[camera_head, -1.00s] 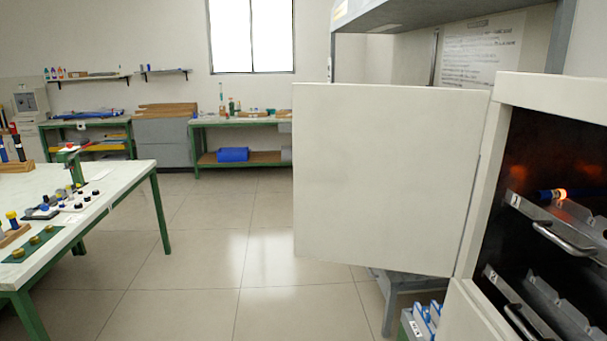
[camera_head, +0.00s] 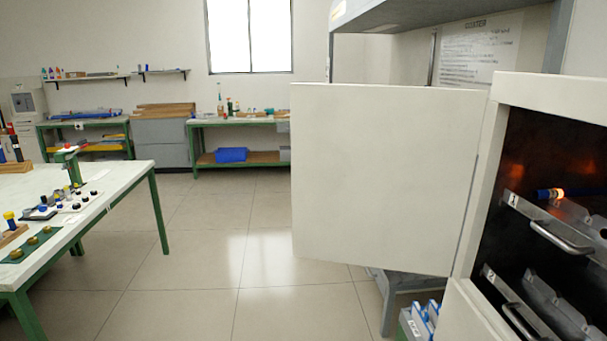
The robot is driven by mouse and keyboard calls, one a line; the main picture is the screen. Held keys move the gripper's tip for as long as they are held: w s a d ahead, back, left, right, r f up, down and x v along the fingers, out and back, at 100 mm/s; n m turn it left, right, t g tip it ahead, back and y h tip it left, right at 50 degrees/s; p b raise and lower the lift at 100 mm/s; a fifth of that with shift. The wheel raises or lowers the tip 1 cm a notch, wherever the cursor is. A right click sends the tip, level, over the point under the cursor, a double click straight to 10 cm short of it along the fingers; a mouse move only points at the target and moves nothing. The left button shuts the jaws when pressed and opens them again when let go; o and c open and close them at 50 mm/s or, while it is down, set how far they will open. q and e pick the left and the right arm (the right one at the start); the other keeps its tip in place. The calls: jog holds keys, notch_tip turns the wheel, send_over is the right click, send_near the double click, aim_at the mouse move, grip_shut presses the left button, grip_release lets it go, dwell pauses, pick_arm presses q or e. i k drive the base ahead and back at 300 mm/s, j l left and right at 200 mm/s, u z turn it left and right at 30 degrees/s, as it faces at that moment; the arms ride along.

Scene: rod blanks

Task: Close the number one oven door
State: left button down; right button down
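The oven (camera_head: 552,88) stands at the right edge with its pale door (camera_head: 385,180) swung wide open to the left. The door hinges along the oven's left front edge. Inside the dark oven is a rack labelled 1 (camera_head: 555,222), with a handle. A rod with a blue part and a glowing orange end (camera_head: 552,193) lies on it. A lower rack labelled 2 (camera_head: 530,305) also has a handle. Neither of my grippers is in view.
A table (camera_head: 110,190) with small parts stands on the left. Benches (camera_head: 240,121) line the back wall. Tiled floor (camera_head: 215,250) between the table and the door is clear. A bin with blue items (camera_head: 420,318) sits below the door.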

aim_at(382, 176)
jog(key=i+j+u, duration=0.35)
jog(key=i, duration=0.15)
jog(key=i+u, duration=0.3)
jog(key=i, duration=0.2)
jog(key=i+j, duration=0.1)
jog(key=i, duration=0.45)
jog(key=i+j, duration=0.15)
jog(key=i, duration=0.4)
jog(key=i+j+z, duration=0.1)
jog(key=i, duration=0.45)
jog(key=i+z, duration=0.2)
jog(key=z, duration=0.25)
jog(key=i+z, duration=0.2)
jog(key=z, duration=0.25)
jog(key=i+j+z, duration=0.1)
jog(key=z, duration=0.35)
jog(key=i+j+z, duration=0.2)
jog(key=z, duration=0.25)
jog(key=i+z, duration=0.15)
jog(key=z, duration=0.3)
jog(key=i+j+z, duration=0.1)
jog(key=z, duration=0.4)
jog(key=i+j+z, duration=0.1)
jog(key=z, duration=0.35)
jog(key=i+j+z, duration=0.2)
jog(key=z, duration=0.3)
jog(key=i+j+z, duration=0.2)
jog(key=z, duration=0.15)
jog(key=i+j+z, duration=0.15)
jog(key=j+z, duration=0.2)
